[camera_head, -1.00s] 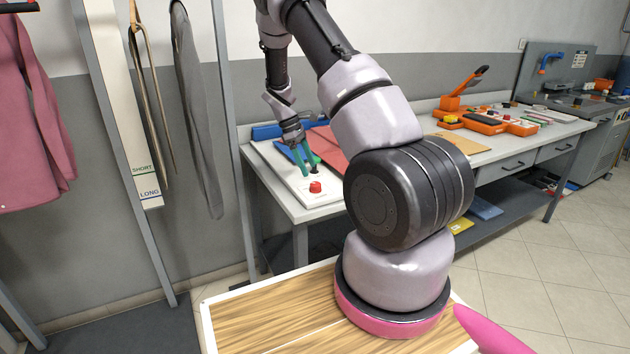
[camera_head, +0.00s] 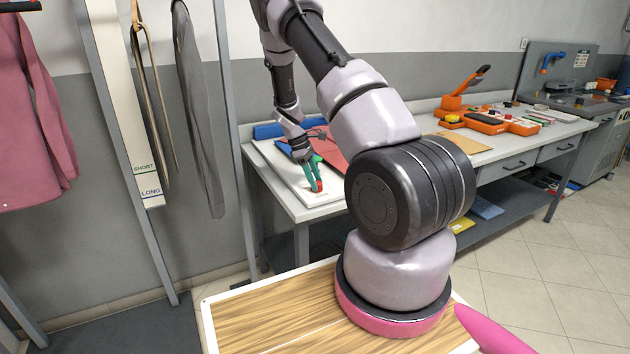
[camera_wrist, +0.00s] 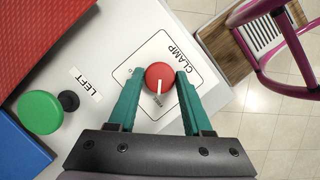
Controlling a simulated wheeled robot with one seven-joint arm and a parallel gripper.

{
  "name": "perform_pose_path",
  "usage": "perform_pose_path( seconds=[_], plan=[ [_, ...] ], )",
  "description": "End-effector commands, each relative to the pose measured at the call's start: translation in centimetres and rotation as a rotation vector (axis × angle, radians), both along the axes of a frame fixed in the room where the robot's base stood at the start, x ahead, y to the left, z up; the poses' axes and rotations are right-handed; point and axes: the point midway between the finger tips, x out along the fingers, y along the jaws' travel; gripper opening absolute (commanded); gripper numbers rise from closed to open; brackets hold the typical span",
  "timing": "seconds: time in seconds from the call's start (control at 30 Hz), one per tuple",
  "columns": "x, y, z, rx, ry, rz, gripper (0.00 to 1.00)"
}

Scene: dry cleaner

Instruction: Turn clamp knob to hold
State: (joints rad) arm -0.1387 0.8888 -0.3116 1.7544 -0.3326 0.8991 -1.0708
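The clamp knob (camera_wrist: 160,73) is red and round with a white pointer line, set on a white panel (camera_wrist: 115,49) inside a square outline marked CLAMP. In the wrist view the pointer runs toward the lower edge, by small lettering too small to read for sure. My gripper (camera_wrist: 156,87) has its two green fingers apart, one on each side of the knob; I cannot tell whether they touch it. In the head view my gripper (camera_head: 314,184) is down at the knob (camera_head: 319,186), which is partly hidden by the fingers.
Left of the knob are a green round button (camera_wrist: 40,112), a small black knob (camera_wrist: 69,100) and a LEFT label. A red board (camera_wrist: 38,32) and a blue block (camera_wrist: 20,150) lie beyond. An orange toolbox (camera_head: 487,123) stands further right on the bench.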

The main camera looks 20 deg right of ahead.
Motion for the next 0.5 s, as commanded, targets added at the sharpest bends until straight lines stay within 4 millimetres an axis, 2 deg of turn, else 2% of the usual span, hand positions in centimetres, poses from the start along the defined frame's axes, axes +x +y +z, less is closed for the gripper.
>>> perform_pose_path(
  seconds=[0.27,0.5],
  plan=[
    [0.04,-0.06,0.03,-0.001,-0.001,-0.033,0.00],
    [0.13,-0.14,0.03,0.001,0.000,-0.161,0.00]
  ],
)
